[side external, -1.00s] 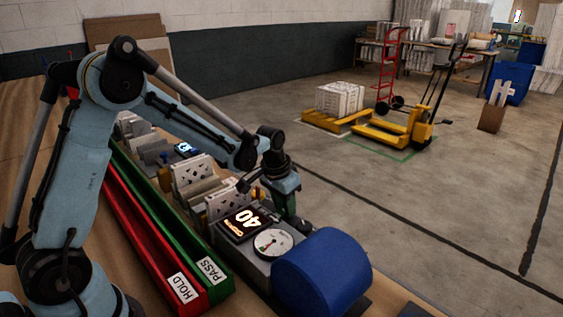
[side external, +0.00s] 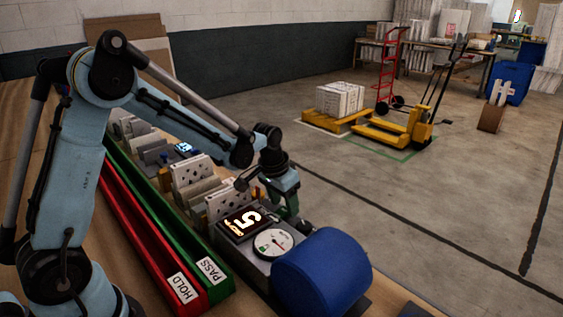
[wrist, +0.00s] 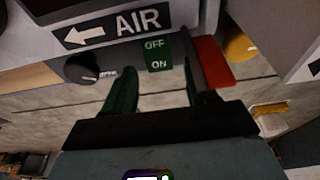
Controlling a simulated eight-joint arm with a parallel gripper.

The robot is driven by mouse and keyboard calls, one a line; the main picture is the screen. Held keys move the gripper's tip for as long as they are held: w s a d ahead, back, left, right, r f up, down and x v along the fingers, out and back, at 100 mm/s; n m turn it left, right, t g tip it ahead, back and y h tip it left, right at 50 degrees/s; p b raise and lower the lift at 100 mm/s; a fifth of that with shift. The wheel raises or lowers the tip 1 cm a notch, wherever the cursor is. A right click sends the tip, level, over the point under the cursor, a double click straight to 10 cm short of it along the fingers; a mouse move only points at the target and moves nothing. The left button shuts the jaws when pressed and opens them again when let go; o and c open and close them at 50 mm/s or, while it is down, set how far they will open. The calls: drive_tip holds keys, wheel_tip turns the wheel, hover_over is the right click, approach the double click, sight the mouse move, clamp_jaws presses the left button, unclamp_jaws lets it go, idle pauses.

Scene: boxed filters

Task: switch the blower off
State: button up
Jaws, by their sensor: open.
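The blower unit has a blue drum (side external: 322,275), a round gauge (side external: 272,243) and a lit display (side external: 243,222) that appears to read 5. In the wrist view its panel carries a green OFF/ON switch (wrist: 157,53), with OFF above ON, and an AIR label (wrist: 120,27) with an arrow pointing left. I cannot tell which end of the switch is pressed in. My gripper (wrist: 159,70) is open and empty, its green fingers on either side below the switch. In the side view my gripper (side external: 290,208) is at the unit's far side; the switch is hidden there.
A black knob (wrist: 82,68) is left of the switch; a red block (wrist: 214,62) and a yellow round part (wrist: 238,45) are right. Racked filters (side external: 190,180) and the red HOLD (side external: 150,250) and green PASS (side external: 190,243) trays lie left of the unit.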

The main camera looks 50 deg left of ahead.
drive_tip(key=v, duration=1.1)
drive_tip(key=s+d+t, duration=0.1)
drive_tip(key=s, duration=0.3)
drive_tip(key=s+d+t, duration=0.1)
drive_tip(key=s+d, duration=0.1)
drive_tip(key=s, duration=0.2)
drive_tip(key=s+d+t, duration=0.1)
drive_tip(key=s+t, duration=0.1)
drive_tip(key=s, duration=0.3)
drive_tip(key=shift+d+r, duration=0.15)
drive_tip(key=shift+r, duration=0.25)
drive_tip(key=shift+s+d+f, duration=0.1)
drive_tip(key=shift+s+f, duration=0.2)
drive_tip(key=shift+s, duration=0.1)
